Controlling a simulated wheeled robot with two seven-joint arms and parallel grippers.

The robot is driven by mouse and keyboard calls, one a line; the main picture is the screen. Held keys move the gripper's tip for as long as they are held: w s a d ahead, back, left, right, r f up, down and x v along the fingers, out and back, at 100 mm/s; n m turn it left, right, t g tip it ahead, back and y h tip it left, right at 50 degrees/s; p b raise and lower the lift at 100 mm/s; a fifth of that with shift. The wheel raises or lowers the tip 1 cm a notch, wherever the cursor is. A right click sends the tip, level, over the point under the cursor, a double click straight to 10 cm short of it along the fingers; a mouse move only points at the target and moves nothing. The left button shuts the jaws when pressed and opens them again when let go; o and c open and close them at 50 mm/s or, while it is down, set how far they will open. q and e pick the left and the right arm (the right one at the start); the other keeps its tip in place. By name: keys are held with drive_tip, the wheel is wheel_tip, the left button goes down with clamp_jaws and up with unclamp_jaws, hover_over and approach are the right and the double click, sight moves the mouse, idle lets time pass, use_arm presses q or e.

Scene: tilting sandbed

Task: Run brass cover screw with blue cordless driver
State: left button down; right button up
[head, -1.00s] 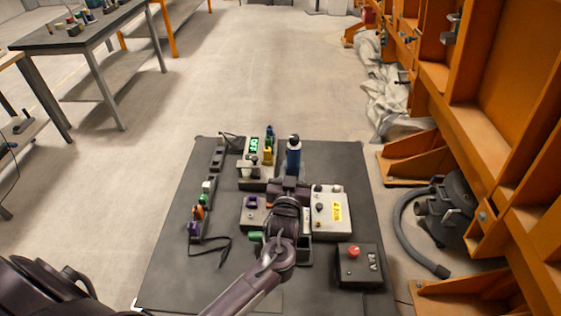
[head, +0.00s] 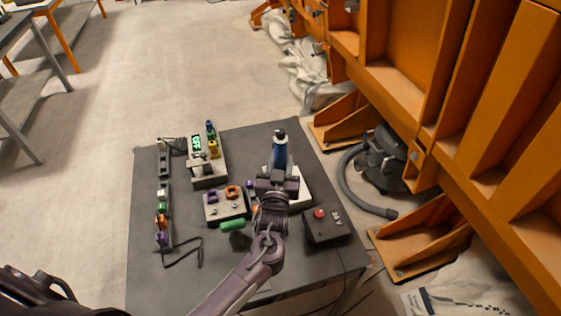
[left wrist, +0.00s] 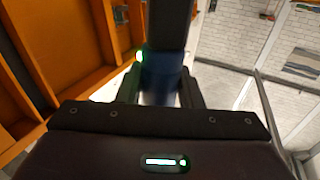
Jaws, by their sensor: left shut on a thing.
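My left gripper (head: 278,176) is shut on the blue cordless driver (head: 280,154), which has a black top end. In the left wrist view the driver's blue body (left wrist: 160,76) sits between the two fingers, and its dark upper part extends up out of the picture. The gripper and driver are above the mat, in front of the white box (head: 302,190), most of which they hide. I cannot make out the brass cover screw or the driver's tip. My right gripper does not show.
A dark box with a red button (head: 319,213) stands to the right. A grey block with purple and orange rings (head: 226,206) and a green-handled tool (head: 233,225) lie left. A device with a green display (head: 206,165) is behind.

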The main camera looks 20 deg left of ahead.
use_arm(q)
drive_tip(key=shift+f+b, duration=0.7)
drive_tip(key=shift+f, duration=0.2)
wheel_tip(320, 180, down, 3)
drive_tip(key=b, duration=0.2)
drive_tip(key=shift+f+b, duration=0.15)
drive_tip(key=shift+b, duration=0.15)
drive_tip(key=shift+f, duration=0.15)
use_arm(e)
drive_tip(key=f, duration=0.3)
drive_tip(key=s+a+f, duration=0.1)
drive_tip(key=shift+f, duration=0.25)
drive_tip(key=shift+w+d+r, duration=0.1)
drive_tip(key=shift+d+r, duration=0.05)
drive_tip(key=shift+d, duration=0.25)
use_arm(q)
drive_tip(key=shift+f+b, duration=0.4)
drive_tip(key=shift+f, duration=0.15)
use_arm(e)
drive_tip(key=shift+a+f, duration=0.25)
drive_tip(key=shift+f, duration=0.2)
use_arm(q)
drive_tip(key=shift+s+f, duration=0.1)
drive_tip(key=shift+f, duration=0.2)
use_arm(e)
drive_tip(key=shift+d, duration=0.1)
